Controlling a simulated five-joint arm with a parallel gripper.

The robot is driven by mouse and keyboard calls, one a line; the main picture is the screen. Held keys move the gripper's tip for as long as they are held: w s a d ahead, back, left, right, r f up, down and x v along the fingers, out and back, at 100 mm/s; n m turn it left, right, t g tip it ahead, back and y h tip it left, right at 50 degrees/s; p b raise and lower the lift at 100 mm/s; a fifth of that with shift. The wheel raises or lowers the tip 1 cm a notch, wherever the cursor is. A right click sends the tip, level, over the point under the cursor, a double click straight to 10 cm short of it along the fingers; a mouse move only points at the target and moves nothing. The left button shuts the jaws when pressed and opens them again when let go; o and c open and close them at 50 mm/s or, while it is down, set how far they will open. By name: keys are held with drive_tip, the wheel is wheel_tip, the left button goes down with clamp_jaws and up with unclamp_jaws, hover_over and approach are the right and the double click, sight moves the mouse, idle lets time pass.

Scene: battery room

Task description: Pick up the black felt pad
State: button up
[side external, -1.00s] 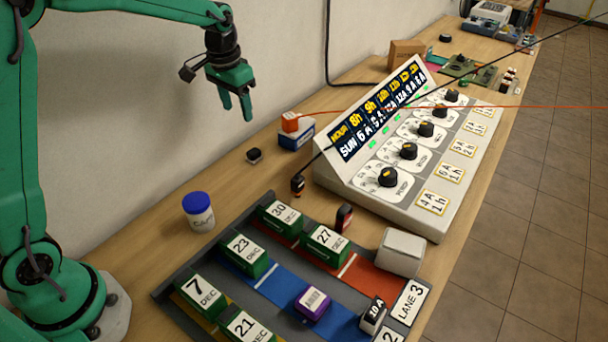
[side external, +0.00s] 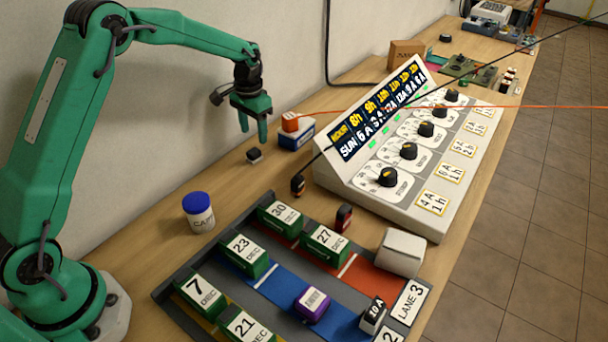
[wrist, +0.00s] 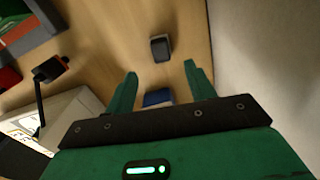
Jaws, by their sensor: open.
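A small black block with a paler lower edge, which looks like the black felt pad (side external: 254,155), lies on the wooden bench near the wall. In the wrist view the pad (wrist: 160,48) sits just beyond the fingertips, roughly centred between them. My gripper (side external: 253,136) is open and empty, pointing down just above the pad. In the wrist view both fingers of my gripper (wrist: 160,71) are spread, with nothing between the tips. I cannot tell the exact height gap.
A blue-and-white box with an orange-topped block (side external: 295,130) stands close to the right of my gripper. A sloped charger panel (side external: 400,160) stands further right. A blue-lidded tub (side external: 199,212) and a battery tray (side external: 165,292) are nearer the camera. Bare bench surrounds the pad.

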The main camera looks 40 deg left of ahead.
sight(255, 150)
drive_tip(key=shift+f, duration=0.8)
drive_tip(key=shift+a+f, duration=0.1)
drive_tip(key=shift+f, duration=2.5)
drive_tip(key=shift+c, duration=0.2)
drive_tip(key=c, duration=1)
